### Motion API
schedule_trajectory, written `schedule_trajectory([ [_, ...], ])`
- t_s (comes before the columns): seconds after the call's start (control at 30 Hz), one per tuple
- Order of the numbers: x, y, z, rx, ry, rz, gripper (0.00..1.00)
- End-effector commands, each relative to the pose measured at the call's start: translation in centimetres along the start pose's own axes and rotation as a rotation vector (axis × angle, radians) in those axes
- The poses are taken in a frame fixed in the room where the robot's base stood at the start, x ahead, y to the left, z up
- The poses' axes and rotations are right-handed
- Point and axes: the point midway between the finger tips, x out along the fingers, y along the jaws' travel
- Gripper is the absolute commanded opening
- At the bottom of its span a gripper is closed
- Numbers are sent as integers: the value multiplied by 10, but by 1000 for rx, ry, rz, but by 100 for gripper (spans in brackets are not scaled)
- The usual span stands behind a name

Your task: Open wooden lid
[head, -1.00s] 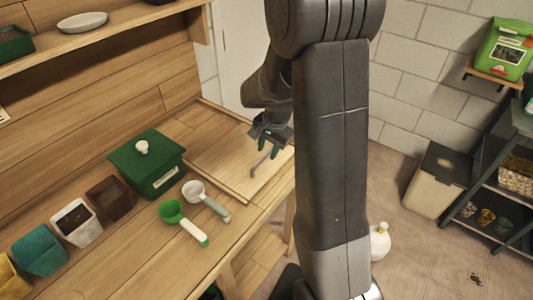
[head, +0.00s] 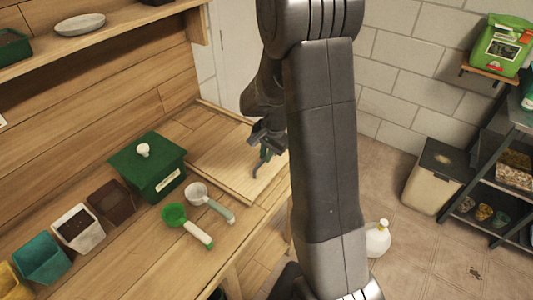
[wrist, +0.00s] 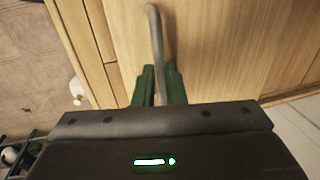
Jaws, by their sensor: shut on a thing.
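The wooden lid (head: 222,163) is a flat light-wood panel set in the bench top at its far right end. It lies flat and looks closed. Its grey curved handle (head: 256,170) stands near the lid's right side; it also shows in the wrist view (wrist: 156,40). My gripper (head: 266,155) is over the handle, and in the wrist view its green fingers (wrist: 158,85) are shut on the handle's near end. My arm hides part of the lid's right edge in the head view.
A green box with a white knob (head: 148,168) stands left of the lid. A white scoop (head: 209,199) and a green scoop (head: 186,224) lie in front. Several small pots line the bench's left. The wall shelf (head: 110,45) overhangs the back.

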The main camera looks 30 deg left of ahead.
Motion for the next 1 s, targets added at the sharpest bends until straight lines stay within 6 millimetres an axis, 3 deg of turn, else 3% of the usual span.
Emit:
schedule_trajectory([
  [0.27, 4, -22, 0, -2, 0, -2, 0],
  [0.47, 14, -71, 0, -4, 0, -2, 0],
  [0.7, 28, -143, 1, -4, 1, -2, 0],
  [1.0, 40, -204, 1, -2, 1, -2, 0],
])
